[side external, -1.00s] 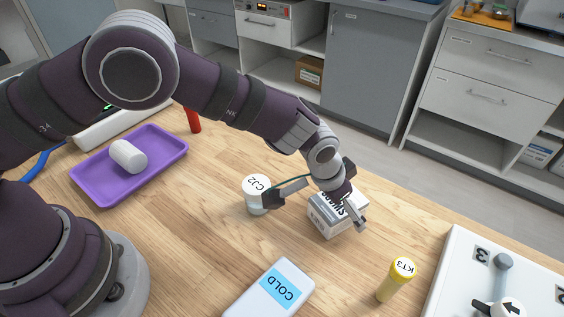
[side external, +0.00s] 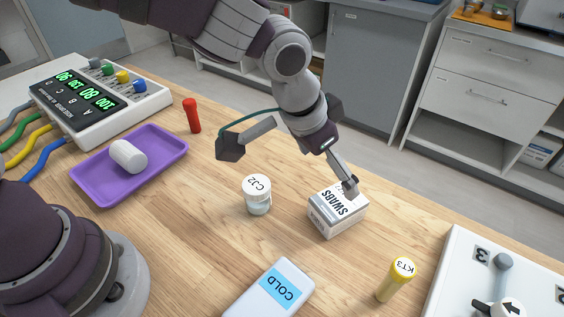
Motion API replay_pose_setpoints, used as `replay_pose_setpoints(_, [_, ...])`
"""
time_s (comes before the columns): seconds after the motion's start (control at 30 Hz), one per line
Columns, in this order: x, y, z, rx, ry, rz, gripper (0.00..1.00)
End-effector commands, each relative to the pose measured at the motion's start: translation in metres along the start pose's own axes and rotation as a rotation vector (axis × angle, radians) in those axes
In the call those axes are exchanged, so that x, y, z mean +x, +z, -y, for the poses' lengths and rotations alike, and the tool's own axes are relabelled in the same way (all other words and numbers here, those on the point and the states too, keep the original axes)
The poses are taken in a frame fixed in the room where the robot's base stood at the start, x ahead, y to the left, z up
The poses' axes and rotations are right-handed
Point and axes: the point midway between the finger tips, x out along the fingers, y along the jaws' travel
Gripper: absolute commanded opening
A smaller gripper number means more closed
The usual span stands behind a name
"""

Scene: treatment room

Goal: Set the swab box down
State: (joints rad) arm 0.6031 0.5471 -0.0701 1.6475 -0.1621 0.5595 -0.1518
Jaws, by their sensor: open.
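The swab box (side external: 338,212) is a small white and grey carton lettered SWABS. It rests on the wooden table (side external: 190,245), right of the middle of the view. My gripper (side external: 292,168) is open, with its fingers spread wide, and is above and behind the box. Its left finger hangs in the air over the table. Its right fingertip shows in front of the box's top back edge; I cannot tell whether it touches. Nothing is between the fingers.
A white-capped jar CJ2 (side external: 257,195) stands just left of the box. A yellow tube KT3 (side external: 395,279), a COLD pack (side external: 270,293) and a white panel (side external: 462,270) are nearer. A purple tray (side external: 95,187) with a white roll, a red tube (side external: 192,115) and a monitor (side external: 100,100) are at left.

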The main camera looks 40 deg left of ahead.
Motion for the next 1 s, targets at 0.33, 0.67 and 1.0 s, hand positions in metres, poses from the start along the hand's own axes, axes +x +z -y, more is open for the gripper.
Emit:
replay_pose_setpoints(0.33, [-0.12, 0.054, 0.105, -0.207, -0.095, -0.061, 0.9])
replay_pose_setpoints(0.67, [-0.16, 0.143, 0.13, -0.353, -0.167, -0.095, 0.9])
replay_pose_setpoints(1.0, [-0.16, 0.145, 0.13, -0.354, -0.168, -0.095, 0.9])
